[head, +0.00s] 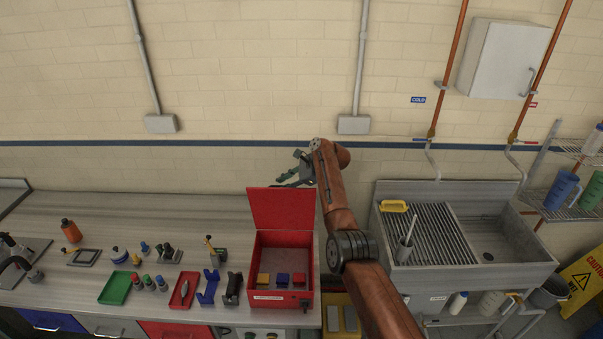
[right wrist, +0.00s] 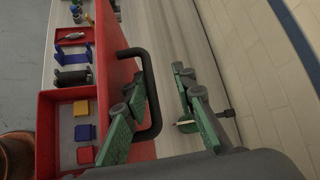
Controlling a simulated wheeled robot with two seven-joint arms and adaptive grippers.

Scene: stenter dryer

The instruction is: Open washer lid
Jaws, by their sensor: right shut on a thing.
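The washer is a red open-topped box (head: 257,297) on the bench in the head view. Its red lid (head: 283,208) stands raised and roughly upright at the back edge. In the right wrist view the lid (right wrist: 112,68) carries a black loop handle (right wrist: 153,95). My right gripper (head: 294,172) is above and behind the lid's upper right corner in the head view. In the wrist view its green fingers (right wrist: 160,118) lie around the handle, one finger inside the loop between handle and lid. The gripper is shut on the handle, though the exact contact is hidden. My left gripper is out of view.
Yellow, blue and red blocks (head: 282,279) lie inside the box. Left of it are a blue holder (head: 208,288), a red tray (head: 184,291) and a green tray (head: 116,288). A metal sink (head: 480,270) stands to the right. The wall is close behind.

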